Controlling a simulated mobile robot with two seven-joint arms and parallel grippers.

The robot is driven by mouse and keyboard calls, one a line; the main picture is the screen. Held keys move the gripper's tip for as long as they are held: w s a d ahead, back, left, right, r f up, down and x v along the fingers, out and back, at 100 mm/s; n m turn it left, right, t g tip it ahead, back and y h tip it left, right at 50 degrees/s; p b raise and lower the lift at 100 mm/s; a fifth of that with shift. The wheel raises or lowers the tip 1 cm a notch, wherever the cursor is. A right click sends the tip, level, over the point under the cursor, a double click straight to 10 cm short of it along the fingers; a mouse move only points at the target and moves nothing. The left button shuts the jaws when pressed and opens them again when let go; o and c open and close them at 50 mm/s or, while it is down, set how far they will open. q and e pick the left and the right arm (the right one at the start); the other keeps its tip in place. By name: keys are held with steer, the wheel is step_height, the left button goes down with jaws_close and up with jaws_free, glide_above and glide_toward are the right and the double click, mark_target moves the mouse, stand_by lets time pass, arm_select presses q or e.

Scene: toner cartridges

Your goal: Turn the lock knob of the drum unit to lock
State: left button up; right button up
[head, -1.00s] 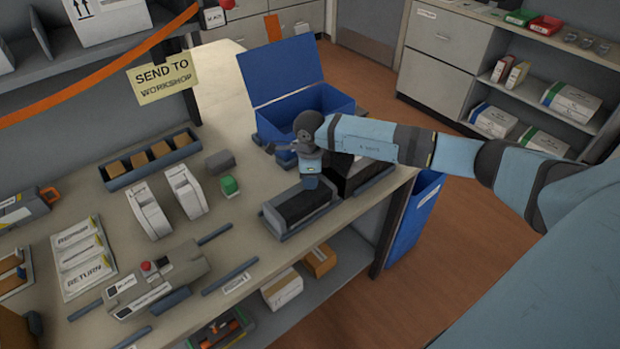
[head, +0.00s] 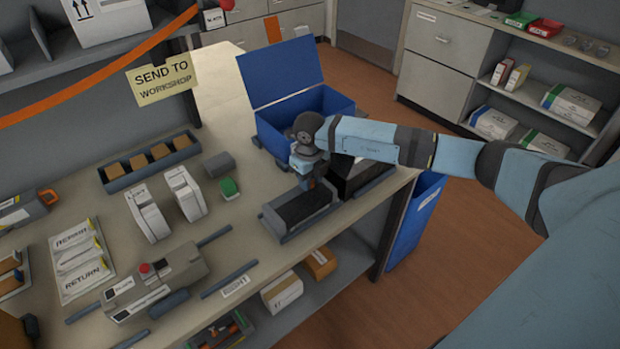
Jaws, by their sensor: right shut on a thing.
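A dark grey, long drum unit (head: 296,211) lies in a shallow grey tray (head: 284,238) near the right front edge of the workbench. My right gripper (head: 308,183) points down at the far right end of this unit and is shut. The lock knob is hidden under the gripper, so I cannot see its angle. The wrist also hides part of that end. My left gripper is not in view.
An open blue bin (head: 270,128) stands just behind my right wrist. A black box (head: 355,178) is close on the right. A green-topped piece (head: 229,188) and white cartridges (head: 148,212) stand to the left. A grey device with a red button (head: 150,283) lies in front.

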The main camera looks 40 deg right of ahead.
steer(key=shift+m, duration=0.5)
steer(key=o, duration=0.9)
steer(key=shift+r, duration=0.1)
steer(key=shift+r, duration=0.3)
step_height(320, 180, up, 13)
steer(key=shift+r+b, duration=0.1)
steer(key=shift+b, duration=0.4)
